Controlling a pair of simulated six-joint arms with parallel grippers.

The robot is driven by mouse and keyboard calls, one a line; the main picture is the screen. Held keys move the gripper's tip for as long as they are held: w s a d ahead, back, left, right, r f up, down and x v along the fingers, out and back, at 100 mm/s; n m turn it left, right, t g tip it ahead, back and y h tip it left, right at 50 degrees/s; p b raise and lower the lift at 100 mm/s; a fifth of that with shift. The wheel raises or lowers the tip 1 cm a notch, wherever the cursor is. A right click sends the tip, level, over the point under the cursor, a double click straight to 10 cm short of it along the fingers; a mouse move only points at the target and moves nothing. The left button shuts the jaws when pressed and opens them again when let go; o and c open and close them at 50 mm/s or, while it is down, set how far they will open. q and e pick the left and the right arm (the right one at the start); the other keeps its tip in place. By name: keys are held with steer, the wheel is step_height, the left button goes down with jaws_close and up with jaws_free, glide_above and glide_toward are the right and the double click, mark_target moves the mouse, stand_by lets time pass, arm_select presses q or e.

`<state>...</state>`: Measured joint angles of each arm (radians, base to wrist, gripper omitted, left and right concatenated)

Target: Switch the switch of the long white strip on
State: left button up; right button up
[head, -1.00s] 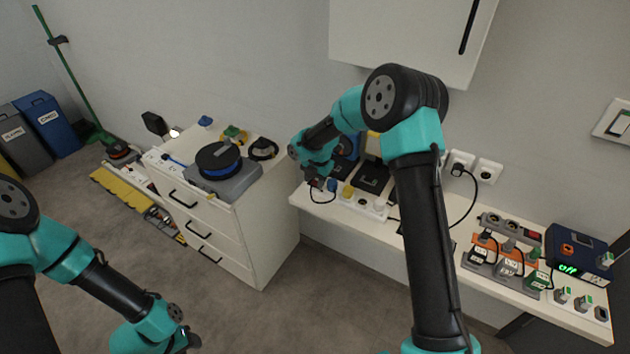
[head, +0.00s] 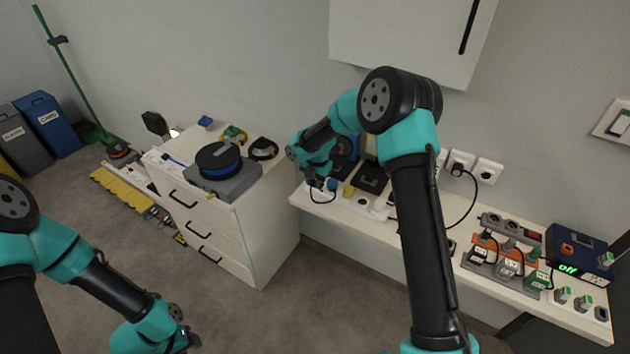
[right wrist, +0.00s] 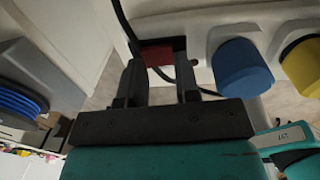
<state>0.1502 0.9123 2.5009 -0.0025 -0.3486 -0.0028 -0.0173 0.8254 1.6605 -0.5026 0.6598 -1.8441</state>
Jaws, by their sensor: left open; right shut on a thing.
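The long white strip (head: 345,203) lies along the front of the white bench, with blue, yellow and white plugs in it. In the right wrist view the strip (right wrist: 196,28) shows close up, with a blue plug (right wrist: 241,68) and a yellow plug (right wrist: 304,66). A red part (right wrist: 157,54), apparently its switch, sits at the strip's left end between my right fingertips. My right gripper (right wrist: 158,65) is shut on this red part; whether it is on or off cannot be told. My left gripper (head: 190,341) is open and empty, low over the floor, away from the bench.
A black cable (right wrist: 124,20) runs close beside my right fingers. A drawer cabinet (head: 222,231) with a cable reel (head: 218,160) stands left of the bench. Further right are an orange strip (head: 505,255) with plugs and a dark blue box (head: 577,253) with a green display.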

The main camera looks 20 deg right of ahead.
steer(key=shift+w+a+g+h, duration=0.15)
steer(key=shift+w+g+h, duration=0.1)
steer(key=shift+g+h, duration=0.65)
steer(key=o, duration=0.6)
steer(key=shift+o, duration=0.2)
step_height(320, 180, up, 17)
steer(key=w+a, duration=0.1)
steer(key=shift+w+a+r, duration=0.15)
steer(key=shift+w+a, duration=0.15)
steer(key=shift+w, duration=0.1)
